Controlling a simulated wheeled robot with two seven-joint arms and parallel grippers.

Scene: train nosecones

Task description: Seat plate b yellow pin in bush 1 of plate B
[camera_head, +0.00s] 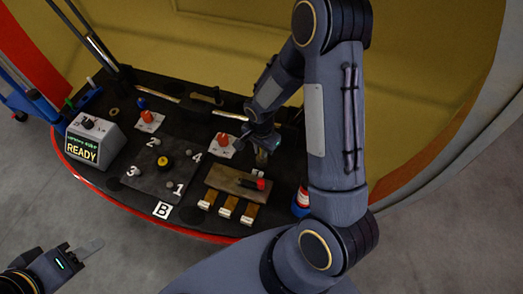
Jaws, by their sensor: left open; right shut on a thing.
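Plate B (150,182) is a dark plate with white numbers 1 to 4, on the dark table above the white "B" label (162,210). Bush 1 (169,186) is a small grey round spot beside the number 1. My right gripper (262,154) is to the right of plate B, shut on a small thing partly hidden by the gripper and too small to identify. I cannot make out the yellow pin for sure. My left gripper (82,254) is open and empty at the lower left, off the table.
A wooden block (237,180) with a red-and-black tool and pale-ended pieces lies right of plate B. Red knobs on white plates (221,146) stand behind. A grey box (92,137) reads "READY" at left. A red-and-white bottle (301,202) stands near the right edge.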

